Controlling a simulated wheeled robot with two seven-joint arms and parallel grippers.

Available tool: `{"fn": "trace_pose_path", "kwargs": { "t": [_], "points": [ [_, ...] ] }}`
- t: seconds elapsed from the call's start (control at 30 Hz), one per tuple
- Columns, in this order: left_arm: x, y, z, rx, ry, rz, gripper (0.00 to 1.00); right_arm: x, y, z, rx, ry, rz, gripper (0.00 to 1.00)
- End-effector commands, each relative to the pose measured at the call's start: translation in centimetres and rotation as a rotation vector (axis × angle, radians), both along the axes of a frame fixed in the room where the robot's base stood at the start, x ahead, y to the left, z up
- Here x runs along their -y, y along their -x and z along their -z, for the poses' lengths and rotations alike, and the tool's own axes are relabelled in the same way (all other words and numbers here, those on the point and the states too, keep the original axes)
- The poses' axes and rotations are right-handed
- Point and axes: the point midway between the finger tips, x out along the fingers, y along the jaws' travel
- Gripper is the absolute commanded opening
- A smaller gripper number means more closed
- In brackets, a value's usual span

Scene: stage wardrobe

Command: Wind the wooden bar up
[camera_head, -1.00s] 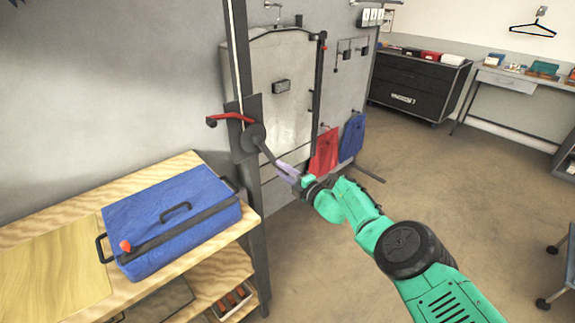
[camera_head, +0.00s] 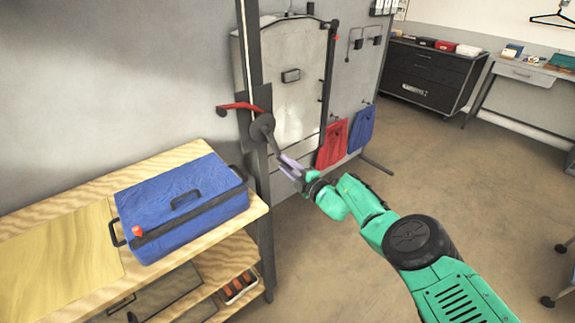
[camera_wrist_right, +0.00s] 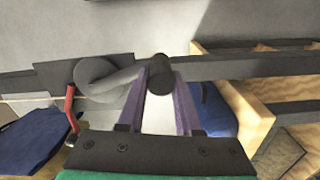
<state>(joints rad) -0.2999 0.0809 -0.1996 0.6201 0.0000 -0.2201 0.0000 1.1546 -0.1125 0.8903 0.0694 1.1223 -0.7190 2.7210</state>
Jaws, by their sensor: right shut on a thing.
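A dark crank shows in the head view, with a round hub (camera_head: 262,128) on an upright post (camera_head: 251,60) and an arm slanting down to the right. My right gripper (camera_head: 287,161) has lilac fingers and is shut on the crank's handle. In the right wrist view the dark round end of the handle (camera_wrist_right: 161,74) sits between the two finger tips, and the hub (camera_wrist_right: 97,76) is left of it. A red lever (camera_head: 240,106) sticks out left from the post beside the hub. I cannot make out a wooden bar. My left gripper is not in view.
A wooden bench (camera_head: 190,152) with a blue case (camera_head: 175,195) stands left of the post. A grey metal cabinet (camera_head: 285,100), a red cloth bag (camera_head: 333,143) and a blue one (camera_head: 362,128) are behind the crank. The floor to the right is open.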

Motion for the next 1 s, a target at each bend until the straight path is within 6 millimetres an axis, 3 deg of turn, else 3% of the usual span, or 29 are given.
{"fn": "trace_pose_path", "kwargs": {
  "t": [0.03, 0.47, 0.5, 0.57, 1.0],
  "points": [
    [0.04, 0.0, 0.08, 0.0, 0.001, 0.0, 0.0, -0.33, 0.5, 0.96, -0.014, 0.006, -0.01, 0.0],
    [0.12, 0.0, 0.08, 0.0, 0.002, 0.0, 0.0, -0.33, 0.5, 0.97, -0.014, 0.006, -0.009, 0.0],
    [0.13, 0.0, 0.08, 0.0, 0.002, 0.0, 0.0, -0.31, 0.5, 0.97, -0.014, 0.006, -0.009, 0.37],
    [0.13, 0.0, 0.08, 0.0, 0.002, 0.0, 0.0, -0.29, 0.47, 0.94, -0.014, 0.005, -0.008, 0.6],
    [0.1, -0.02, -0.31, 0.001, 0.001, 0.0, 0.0, -0.39, 0.37, 0.31, -0.008, 0.001, -0.003, 0.63]
  ]
}}
